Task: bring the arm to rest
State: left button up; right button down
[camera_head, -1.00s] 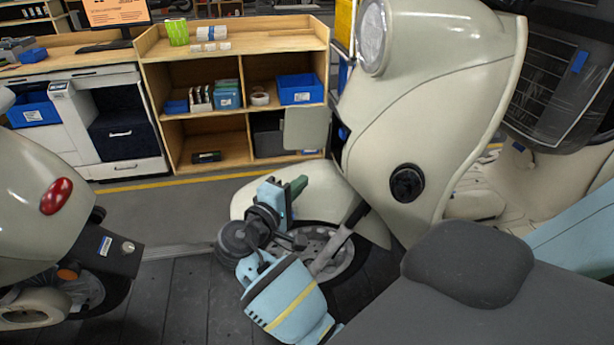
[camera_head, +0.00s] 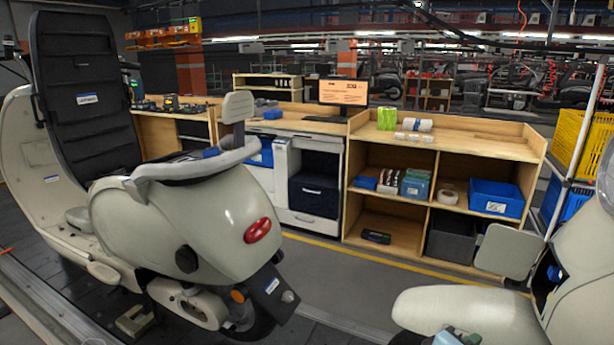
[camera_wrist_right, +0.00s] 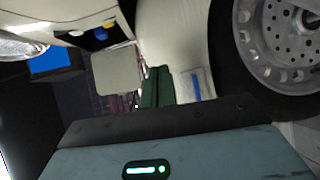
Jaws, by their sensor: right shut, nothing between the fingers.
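In the head view only a small light blue and green tip of my right gripper (camera_head: 455,338) shows at the bottom edge, in front of the cream front fender (camera_head: 465,308) of the right scooter. The rest of that arm is out of the picture. In the right wrist view the dark green fingers of my right gripper (camera_wrist_right: 155,88) are together with nothing between them. The scooter's wheel (camera_wrist_right: 275,45) and pale fender are close beside them; I cannot tell the exact gap. My left gripper is not in view.
A second cream scooter (camera_head: 180,225) with a black seat stands at the left. A wooden shelf (camera_head: 470,145) with blue bins and a workbench stand behind a yellow floor line. Grey floor (camera_head: 340,285) lies open between the scooters.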

jog(key=s+a+f+n+t+y, duration=0.1)
jog(key=s+a+f+y, duration=0.2)
jog(key=s+f+y, duration=0.5)
jog(key=s+a+f+n+t+y, duration=0.1)
jog(key=s+a+f+y, duration=0.2)
jog(key=f, duration=0.9)
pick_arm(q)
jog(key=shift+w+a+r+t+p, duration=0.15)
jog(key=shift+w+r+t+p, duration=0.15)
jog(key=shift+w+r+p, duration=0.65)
pick_arm(e)
jog(key=s+a+f+m+y, duration=0.2)
jog(key=s+a, duration=0.1)
jog(key=s, duration=0.7)
jog(key=s+a+f+m+y, duration=0.2)
jog(key=s+a+m+y, duration=0.1)
jog(key=s, duration=0.7)
jog(key=shift+a+g+y, duration=0.3)
jog(key=shift+a, duration=0.4)
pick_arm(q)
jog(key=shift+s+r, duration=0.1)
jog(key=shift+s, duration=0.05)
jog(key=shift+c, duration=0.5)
pick_arm(e)
jog(key=shift+s+d+m, duration=0.15)
jog(key=shift+m, duration=0.15)
